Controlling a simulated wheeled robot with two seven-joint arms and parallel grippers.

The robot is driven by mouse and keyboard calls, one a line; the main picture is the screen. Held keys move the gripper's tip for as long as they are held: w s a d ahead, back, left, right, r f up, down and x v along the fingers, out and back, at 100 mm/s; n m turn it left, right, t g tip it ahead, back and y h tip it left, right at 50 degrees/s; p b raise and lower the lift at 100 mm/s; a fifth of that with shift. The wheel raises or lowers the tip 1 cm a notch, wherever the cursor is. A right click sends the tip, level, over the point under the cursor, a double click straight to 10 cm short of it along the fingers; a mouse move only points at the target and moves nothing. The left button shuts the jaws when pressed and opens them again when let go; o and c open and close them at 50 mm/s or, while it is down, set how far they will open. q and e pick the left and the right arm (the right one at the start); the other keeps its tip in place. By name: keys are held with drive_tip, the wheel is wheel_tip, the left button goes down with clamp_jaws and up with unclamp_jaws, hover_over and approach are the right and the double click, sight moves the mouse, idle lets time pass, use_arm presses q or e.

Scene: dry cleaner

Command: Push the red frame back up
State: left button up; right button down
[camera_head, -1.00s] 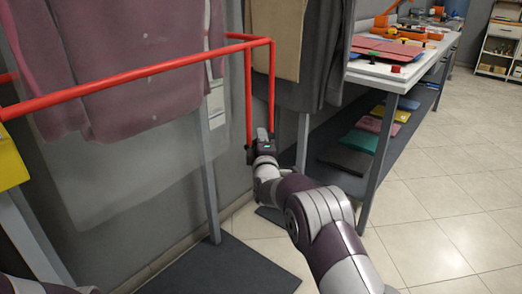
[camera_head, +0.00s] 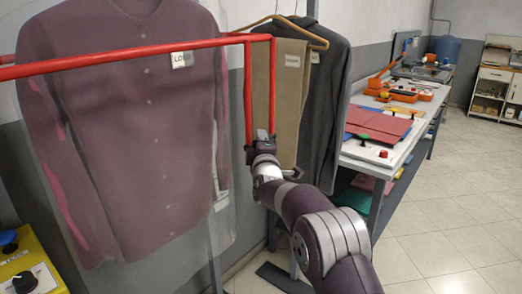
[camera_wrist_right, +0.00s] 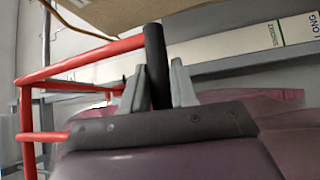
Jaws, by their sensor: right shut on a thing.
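The red frame (camera_head: 120,60) runs from the left edge across the hanging clothes, with two upright legs at its right end. My right gripper (camera_head: 262,144) is at the lower end of these legs. In the right wrist view its two grey fingers (camera_wrist_right: 157,88) are shut on a black grip bar (camera_wrist_right: 155,60), one on each side. The red frame also shows at the left of that view (camera_wrist_right: 27,120). My left gripper is not in view.
A maroon shirt (camera_head: 130,130) in a clear cover, beige trousers (camera_head: 285,100) and a dark jacket (camera_head: 325,100) hang close behind the frame. A yellow control box (camera_head: 30,265) stands at lower left. A workbench (camera_head: 365,155) is right of my arm; open floor lies further right.

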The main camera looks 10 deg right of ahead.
wheel_tip(320, 180, up, 31)
drive_tip(key=p, duration=2.4)
drive_tip(key=shift+r, duration=0.1)
drive_tip(key=c, duration=1)
unclamp_jaws()
drive_tip(key=s+b, duration=0.2)
drive_tip(key=s, duration=0.2)
drive_tip(key=s+a+f+b, duration=0.1)
drive_tip(key=s+b, duration=0.1)
drive_tip(key=s, duration=0.2)
drive_tip(key=s+f+b, duration=0.1)
drive_tip(key=s+b, duration=0.1)
drive_tip(key=s, duration=0.2)
drive_tip(key=shift+s+a, duration=0.25)
drive_tip(key=shift+a, duration=0.05)
